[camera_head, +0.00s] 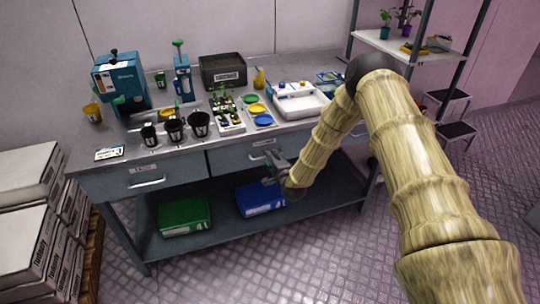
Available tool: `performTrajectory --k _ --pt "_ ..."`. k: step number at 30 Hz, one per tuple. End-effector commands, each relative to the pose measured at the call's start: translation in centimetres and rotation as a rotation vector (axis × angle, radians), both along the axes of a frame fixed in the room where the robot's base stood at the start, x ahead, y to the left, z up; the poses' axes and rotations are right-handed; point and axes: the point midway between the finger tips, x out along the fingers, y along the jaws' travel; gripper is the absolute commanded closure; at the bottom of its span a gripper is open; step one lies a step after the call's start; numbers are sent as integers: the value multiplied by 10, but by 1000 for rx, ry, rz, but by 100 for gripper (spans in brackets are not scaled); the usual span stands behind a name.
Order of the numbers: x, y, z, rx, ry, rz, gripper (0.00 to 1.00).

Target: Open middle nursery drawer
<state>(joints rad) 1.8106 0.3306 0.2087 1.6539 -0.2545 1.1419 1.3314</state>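The nursery bench has a row of grey-blue drawers under its top. The middle drawer (230,161) is in the front centre and looks closed, its face flush with the bench. A small label (263,143) is on its upper edge. Whether the fingers touch or grip the handle is too small to tell. The left drawer (120,182) is closed, with a silver bar handle (147,183). My arm covers most of the right drawer.
The bench top (105,137) holds black pots, a blue machine (121,82), a seedling tray and a white tray (298,105). The floor in front is clear.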

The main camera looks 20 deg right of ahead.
Motion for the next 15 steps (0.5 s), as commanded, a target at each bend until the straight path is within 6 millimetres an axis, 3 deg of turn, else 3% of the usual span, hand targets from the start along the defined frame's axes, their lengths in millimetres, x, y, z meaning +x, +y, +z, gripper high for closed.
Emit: performTrajectory --k 6,15 --pt "21 1 -5 -1 1 0 69" --pt "28 1 -7 0 2 0 69"
